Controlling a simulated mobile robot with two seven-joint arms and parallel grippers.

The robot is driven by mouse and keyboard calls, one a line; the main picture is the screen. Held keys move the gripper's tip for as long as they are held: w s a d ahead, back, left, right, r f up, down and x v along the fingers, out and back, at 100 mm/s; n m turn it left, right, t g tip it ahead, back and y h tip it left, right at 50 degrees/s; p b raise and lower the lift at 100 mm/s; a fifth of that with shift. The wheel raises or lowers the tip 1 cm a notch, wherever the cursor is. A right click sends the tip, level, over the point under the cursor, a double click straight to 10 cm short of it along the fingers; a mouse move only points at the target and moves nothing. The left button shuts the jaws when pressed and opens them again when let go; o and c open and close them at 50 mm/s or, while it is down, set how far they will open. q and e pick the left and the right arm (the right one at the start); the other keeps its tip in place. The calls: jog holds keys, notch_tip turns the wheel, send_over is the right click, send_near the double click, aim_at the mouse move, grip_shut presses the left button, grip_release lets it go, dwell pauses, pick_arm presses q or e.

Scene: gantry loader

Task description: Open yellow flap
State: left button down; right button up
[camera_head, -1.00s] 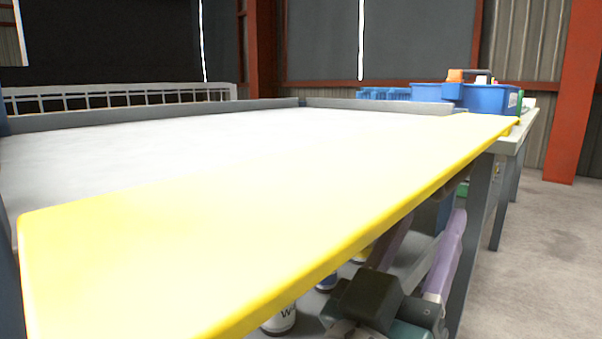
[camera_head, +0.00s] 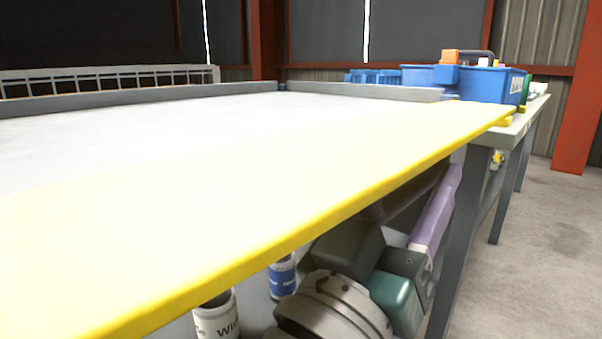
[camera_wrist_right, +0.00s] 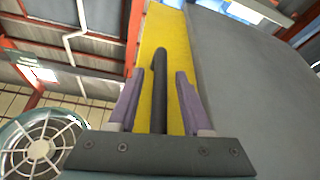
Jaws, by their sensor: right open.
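The yellow flap (camera_head: 300,165) is a long flat panel along the near edge of the pale table top, lying level with it. My right gripper (camera_wrist_right: 161,78) is below the flap, fingers pointing up along its underside. In the right wrist view the fingers are open, on either side of a dark bar-like handle (camera_wrist_right: 158,105) in front of the yellow underside (camera_wrist_right: 165,35). I cannot tell whether they touch the bar. In the head view one purple finger (camera_head: 436,212) shows below the flap edge; the fingertips are partly hidden. My left gripper is not seen.
Bottles (camera_head: 217,318) stand on a lower shelf under the flap, close to my right wrist. A blue toolbox (camera_head: 490,85) and blue bins (camera_head: 373,77) stand at the far end. A grey table leg (camera_head: 462,240) is right of my gripper; the floor beyond is clear.

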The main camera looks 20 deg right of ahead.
jog(key=shift+a, duration=0.1)
jog(key=shift+c, duration=1)
grip_shut()
